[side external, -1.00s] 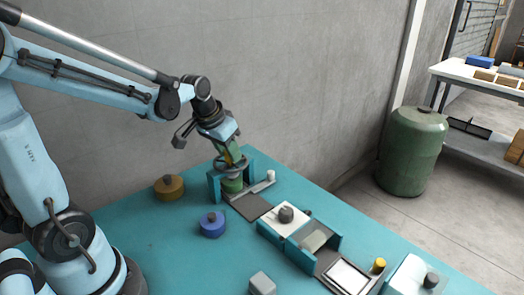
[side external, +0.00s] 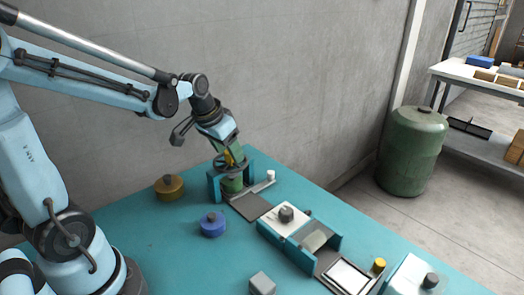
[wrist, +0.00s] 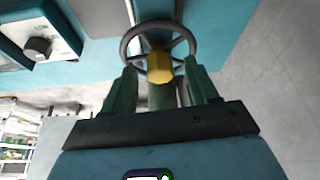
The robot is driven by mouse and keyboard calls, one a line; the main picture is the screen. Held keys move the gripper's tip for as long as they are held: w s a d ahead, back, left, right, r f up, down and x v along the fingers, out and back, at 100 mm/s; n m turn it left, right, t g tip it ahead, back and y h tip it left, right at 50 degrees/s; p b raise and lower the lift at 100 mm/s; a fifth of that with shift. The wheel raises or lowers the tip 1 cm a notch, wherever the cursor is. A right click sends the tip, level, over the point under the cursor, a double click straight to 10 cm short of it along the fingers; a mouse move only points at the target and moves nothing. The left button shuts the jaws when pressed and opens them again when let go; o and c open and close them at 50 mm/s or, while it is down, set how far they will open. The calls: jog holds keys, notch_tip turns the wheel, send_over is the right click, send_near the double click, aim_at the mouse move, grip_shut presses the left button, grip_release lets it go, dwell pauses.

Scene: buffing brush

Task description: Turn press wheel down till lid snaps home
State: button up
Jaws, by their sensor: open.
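The press wheel (side external: 224,163) is a dark spoked ring on the teal press frame (side external: 214,187) near the wall. In the wrist view the wheel (wrist: 131,42) shows with a yellow hub (wrist: 159,66). My gripper (side external: 229,155) is over the wheel, pointing down. In the wrist view the green fingers of my gripper (wrist: 162,78) are apart, one on each side of the hub. I cannot tell whether they touch it. A green cylindrical body (side external: 232,185) stands under the wheel inside the frame. The lid cannot be made out.
A brown knobbed pot (side external: 169,188) and a blue one (side external: 212,225) stand to the left and in front. The wall is close behind.

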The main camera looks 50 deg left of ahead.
jog(key=v, duration=1.1)
jog(key=shift+s+r, duration=0.2)
jog(key=shift+r, duration=0.1)
jog(key=shift+n+y, duration=0.3)
jog(key=shift+n, duration=0.5)
jog(key=shift+d+x, duration=0.2)
jog(key=shift+x, duration=2.85)
jog(key=shift+d+x, duration=0.2)
jog(key=shift+x, duration=2.85)
